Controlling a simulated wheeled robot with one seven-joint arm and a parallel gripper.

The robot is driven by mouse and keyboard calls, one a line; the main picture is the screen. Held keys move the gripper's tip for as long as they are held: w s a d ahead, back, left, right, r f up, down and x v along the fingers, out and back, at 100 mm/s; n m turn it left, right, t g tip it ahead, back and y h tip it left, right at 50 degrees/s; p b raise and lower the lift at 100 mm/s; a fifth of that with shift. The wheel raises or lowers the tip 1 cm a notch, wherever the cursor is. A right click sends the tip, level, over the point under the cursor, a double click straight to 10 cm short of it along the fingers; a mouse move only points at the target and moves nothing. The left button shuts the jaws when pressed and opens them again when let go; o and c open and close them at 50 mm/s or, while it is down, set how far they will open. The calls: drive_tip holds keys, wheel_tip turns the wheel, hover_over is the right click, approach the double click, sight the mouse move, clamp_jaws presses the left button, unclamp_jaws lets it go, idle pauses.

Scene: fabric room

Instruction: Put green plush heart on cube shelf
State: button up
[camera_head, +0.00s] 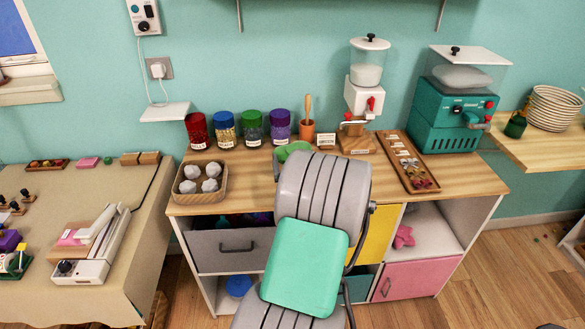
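A light green rounded thing (292,150) lies on the wooden top, mostly hidden behind my raised arm. It may be the green plush heart, but its full shape does not show. The white cube shelf (483,222) stands under that top. It has a grey drawer front at left, a yellow panel, a pink door at lower right and an open upper right compartment holding a pink plush star (404,237). My grey arm with its green cover fills the middle foreground. My gripper's fingers are not visible.
On the top stand a tray of pale lumps (201,183), several lidded jars (225,130), a white dispenser (366,88) and a long wooden tray (408,161). A teal machine (453,105) is at right. A cloth-covered table (140,225) is at left. Floor at lower right is mostly clear.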

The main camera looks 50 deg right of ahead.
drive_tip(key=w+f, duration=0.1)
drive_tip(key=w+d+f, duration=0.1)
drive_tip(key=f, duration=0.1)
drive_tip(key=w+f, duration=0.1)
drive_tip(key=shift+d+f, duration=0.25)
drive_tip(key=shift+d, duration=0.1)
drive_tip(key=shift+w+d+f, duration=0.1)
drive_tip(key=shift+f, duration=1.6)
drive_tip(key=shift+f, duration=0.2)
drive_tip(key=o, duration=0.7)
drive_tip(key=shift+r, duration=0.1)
